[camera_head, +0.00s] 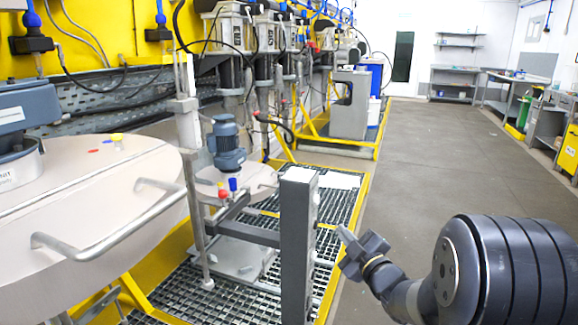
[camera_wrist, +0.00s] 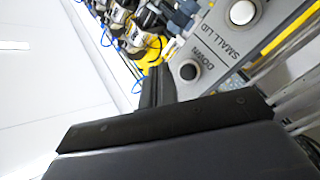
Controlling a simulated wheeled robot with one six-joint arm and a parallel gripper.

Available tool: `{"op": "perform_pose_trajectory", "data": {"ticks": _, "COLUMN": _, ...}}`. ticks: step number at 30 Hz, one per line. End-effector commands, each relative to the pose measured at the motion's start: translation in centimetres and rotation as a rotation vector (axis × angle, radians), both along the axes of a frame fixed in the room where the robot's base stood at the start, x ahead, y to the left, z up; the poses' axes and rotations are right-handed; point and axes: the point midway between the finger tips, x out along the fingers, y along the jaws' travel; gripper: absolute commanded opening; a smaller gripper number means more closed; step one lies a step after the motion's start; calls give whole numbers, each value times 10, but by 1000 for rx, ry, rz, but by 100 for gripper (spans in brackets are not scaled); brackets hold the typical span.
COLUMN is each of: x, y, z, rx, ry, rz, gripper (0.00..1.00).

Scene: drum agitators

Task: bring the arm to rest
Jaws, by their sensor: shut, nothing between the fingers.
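My arm reaches in from the lower right of the head view, and my gripper (camera_head: 345,236) is at its end, just right of a grey upright post (camera_head: 297,250). It is shut and empty. In the wrist view the dark gripper (camera_wrist: 160,118) fills the lower part of the picture. Beyond it is a grey control panel (camera_wrist: 222,62) marked "SMALL LID" and "DOWN", with a white button (camera_wrist: 242,12) and a black button (camera_wrist: 189,71). Some space shows between gripper and post in the head view; I cannot tell the exact distance to the panel.
A large drum lid (camera_head: 90,190) with tubular handles stands at the left. A blue-grey motor (camera_head: 227,145) sits on a smaller lid. Metal grating (camera_head: 215,300) with yellow edging lies below. The grey floor (camera_head: 430,150) to the right is clear up to the far benches (camera_head: 510,85).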

Motion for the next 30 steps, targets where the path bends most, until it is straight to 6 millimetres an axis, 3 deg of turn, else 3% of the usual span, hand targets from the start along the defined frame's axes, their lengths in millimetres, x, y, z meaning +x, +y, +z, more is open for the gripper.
{"op": "perform_pose_trajectory", "data": {"ticks": 7, "x": 2, "y": 6, "z": 6, "rx": 0, "ry": 4, "rz": -1, "gripper": 0}}
{"op": "perform_pose_trajectory", "data": {"ticks": 12, "x": -9, "y": -24, "z": 0, "rx": 0, "ry": -1, "rz": -6, "gripper": 0}}
{"op": "perform_pose_trajectory", "data": {"ticks": 18, "x": -18, "y": -45, "z": 0, "rx": 1, "ry": -1, "rz": -3, "gripper": 0}}
{"op": "perform_pose_trajectory", "data": {"ticks": 30, "x": -23, "y": -54, "z": 1, "rx": 0, "ry": 1, "rz": -1, "gripper": 0}}
